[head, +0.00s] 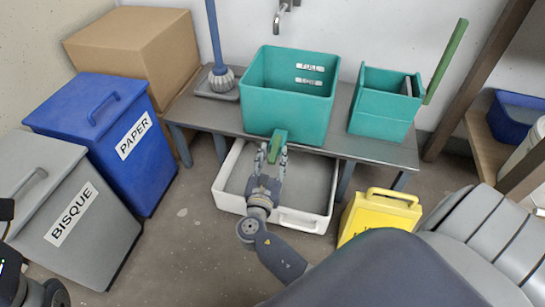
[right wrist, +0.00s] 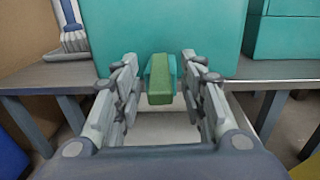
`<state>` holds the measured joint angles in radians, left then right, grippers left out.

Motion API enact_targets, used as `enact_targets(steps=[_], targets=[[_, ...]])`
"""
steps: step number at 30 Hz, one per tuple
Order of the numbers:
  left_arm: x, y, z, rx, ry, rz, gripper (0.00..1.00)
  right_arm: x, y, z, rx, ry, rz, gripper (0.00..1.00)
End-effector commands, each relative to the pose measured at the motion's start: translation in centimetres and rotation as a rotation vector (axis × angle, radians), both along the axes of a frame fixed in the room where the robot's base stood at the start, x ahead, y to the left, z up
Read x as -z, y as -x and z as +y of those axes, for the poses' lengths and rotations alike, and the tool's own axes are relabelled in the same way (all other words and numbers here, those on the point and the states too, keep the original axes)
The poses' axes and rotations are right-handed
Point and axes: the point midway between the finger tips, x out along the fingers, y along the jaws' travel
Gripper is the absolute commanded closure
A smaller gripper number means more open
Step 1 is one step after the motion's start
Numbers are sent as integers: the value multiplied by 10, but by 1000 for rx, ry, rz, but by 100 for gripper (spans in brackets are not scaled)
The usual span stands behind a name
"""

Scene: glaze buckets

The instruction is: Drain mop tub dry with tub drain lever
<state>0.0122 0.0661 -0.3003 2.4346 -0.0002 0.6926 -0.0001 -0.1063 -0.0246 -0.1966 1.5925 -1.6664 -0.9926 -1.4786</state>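The teal mop tub (head: 288,105) stands on the grey bench, with a "FULL" label and a second, lower label on its inner wall. I cannot tell whether it holds water. The green drain lever (head: 277,146) sticks out low on the tub's front; it also shows in the right wrist view (right wrist: 160,80). My right gripper (head: 270,150) is open, its fingers on either side of the lever with gaps between, as the right wrist view (right wrist: 160,85) shows. Only dark parts of my left arm show at the lower left; its fingers are not visible.
A white tray (head: 302,222) lies on the floor under the bench (head: 375,148). A teal wringer box (head: 380,108) with a green handle stands right of the tub. A yellow sign (head: 378,215) and the blue PAPER bin (head: 115,140) and grey BISQUE bin (head: 90,240) flank the floor.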

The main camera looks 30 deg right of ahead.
Motion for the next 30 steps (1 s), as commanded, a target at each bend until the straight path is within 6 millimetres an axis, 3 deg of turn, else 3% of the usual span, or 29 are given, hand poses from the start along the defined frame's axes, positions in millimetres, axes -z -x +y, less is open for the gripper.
enact_targets(steps=[1, 6, 19, 30], targets=[[0, 0, 0, 0, 0, 0, 100, 0, 0, 0, 0, 0, 0, 62], [0, 0, 0, 0, 0, 0, 100, 0, 0, 0, 0, 0, 0, 100], [-6, 2, 1, 2, 5, -2, 100, -3, 2, -3, -43, 6, -1, 100], [14, -2, 4, 5, 10, 107, 100, -3, 14, -21, -301, 11, 2, 100]])
